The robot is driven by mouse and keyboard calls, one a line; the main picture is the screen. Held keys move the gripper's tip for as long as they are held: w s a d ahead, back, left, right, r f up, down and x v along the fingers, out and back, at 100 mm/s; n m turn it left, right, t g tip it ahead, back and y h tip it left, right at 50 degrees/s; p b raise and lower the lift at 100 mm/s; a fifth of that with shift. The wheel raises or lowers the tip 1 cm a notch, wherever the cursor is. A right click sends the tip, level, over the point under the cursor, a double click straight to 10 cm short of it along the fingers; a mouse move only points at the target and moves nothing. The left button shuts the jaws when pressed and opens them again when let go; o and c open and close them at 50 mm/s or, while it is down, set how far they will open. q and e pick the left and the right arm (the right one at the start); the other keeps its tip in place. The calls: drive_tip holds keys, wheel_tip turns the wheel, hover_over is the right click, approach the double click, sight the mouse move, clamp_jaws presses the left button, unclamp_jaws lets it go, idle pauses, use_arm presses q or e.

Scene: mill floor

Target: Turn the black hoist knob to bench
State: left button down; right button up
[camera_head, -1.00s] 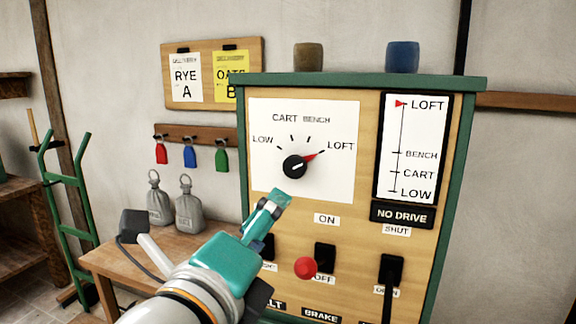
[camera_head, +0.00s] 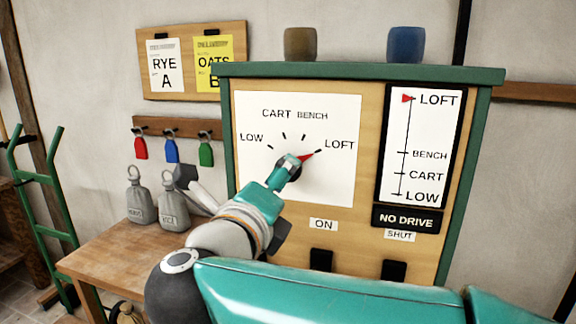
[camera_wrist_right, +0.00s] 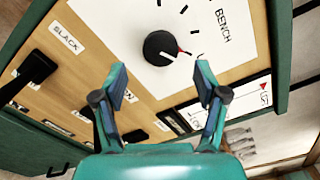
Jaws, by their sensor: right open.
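The black hoist knob (camera_wrist_right: 160,47) sits on a white dial plate (camera_head: 330,185) marked LOW, CART, BENCH and LOFT. Its red pointer (camera_head: 306,156) points toward LOFT. In the head view my right gripper (camera_head: 289,167) is in front of the knob and hides most of it. In the right wrist view my right gripper (camera_wrist_right: 161,72) is open, its fingers spread with the knob just beyond the gap between the tips. I see no grip on the knob. The red marker (camera_head: 407,98) on the level scale is at LOFT. My left gripper is not in view.
Black switches (camera_head: 321,259) labelled ON and SHUT (camera_head: 400,236) sit below the dial, beside a NO DRIVE plate (camera_head: 406,219). Left of the panel are a wooden bench (camera_head: 125,250), grey weights (camera_head: 172,208) and coloured tags (camera_head: 172,150). Two cups stand on top.

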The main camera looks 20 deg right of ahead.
drive_tip(key=x, duration=0.6)
drive_tip(key=shift+w+d+p, duration=0.2)
drive_tip(key=shift+w+p, duration=0.05)
drive_tip(key=shift+p, duration=0.15)
drive_tip(key=c, duration=1.1)
drive_tip(key=shift+c, duration=0.3)
